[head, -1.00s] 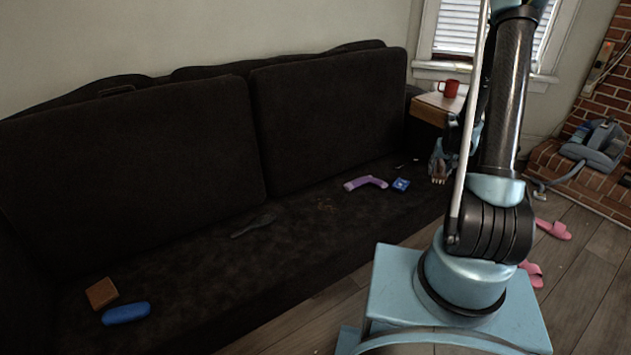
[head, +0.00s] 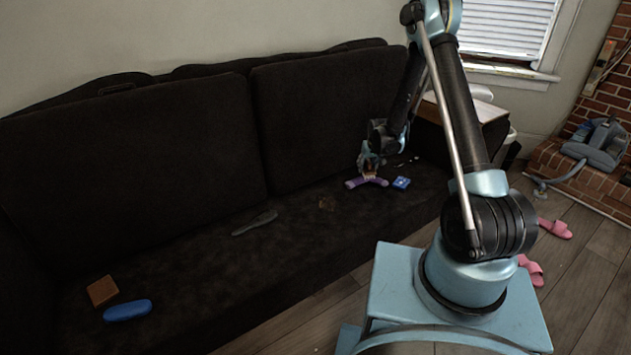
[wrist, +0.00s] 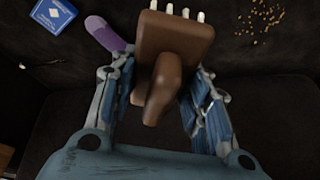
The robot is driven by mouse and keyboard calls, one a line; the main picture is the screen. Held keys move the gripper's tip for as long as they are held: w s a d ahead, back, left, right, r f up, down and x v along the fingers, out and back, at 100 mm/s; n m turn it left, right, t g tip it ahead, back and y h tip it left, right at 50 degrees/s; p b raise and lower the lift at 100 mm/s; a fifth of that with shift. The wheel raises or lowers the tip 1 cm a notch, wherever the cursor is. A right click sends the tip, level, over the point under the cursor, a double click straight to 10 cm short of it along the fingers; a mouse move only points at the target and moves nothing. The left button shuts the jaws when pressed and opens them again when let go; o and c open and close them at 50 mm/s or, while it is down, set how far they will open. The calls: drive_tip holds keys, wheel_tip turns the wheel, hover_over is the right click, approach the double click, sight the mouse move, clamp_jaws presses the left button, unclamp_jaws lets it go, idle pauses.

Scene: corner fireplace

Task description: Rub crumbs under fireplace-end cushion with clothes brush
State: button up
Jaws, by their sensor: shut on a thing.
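My gripper (head: 369,163) is shut on the clothes brush, a brown block with a handle and pale bristle tufts, large in the wrist view (wrist: 174,42). In the head view the brush is a small brown patch partly hidden by the fingers. The brush is over the sofa seat beside the purple item. The crumbs (head: 326,203) lie scattered on the dark seat, left of the gripper; the wrist view shows them at upper right (wrist: 262,16), apart from the brush. The fireplace-end back cushion (head: 325,115) stands upright behind them.
A purple bent item (head: 352,183) and a blue box (head: 401,183) lie close to the gripper. A dark elongated item (head: 254,223), a brown block (head: 102,291) and a blue case (head: 127,310) lie farther left. A side table (head: 490,111) stands beyond the sofa.

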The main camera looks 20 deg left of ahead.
drive_tip(key=s+a+f+n+y, duration=0.1)
drive_tip(key=s+a+f+n, duration=0.2)
drive_tip(key=a, duration=0.8)
drive_tip(key=s+a+f, duration=0.3)
drive_tip(key=a+f, duration=0.2)
drive_tip(key=a, duration=0.6)
drive_tip(key=shift+g, duration=0.3)
drive_tip(key=shift+w+a+f, duration=0.1)
drive_tip(key=shift+a+f, duration=0.1)
drive_tip(key=shift+f, duration=1.35)
drive_tip(key=shift+a+f, duration=0.15)
drive_tip(key=shift+f, duration=1.35)
drive_tip(key=shift+f, duration=1.1)
drive_tip(key=shift+w+d, duration=0.1)
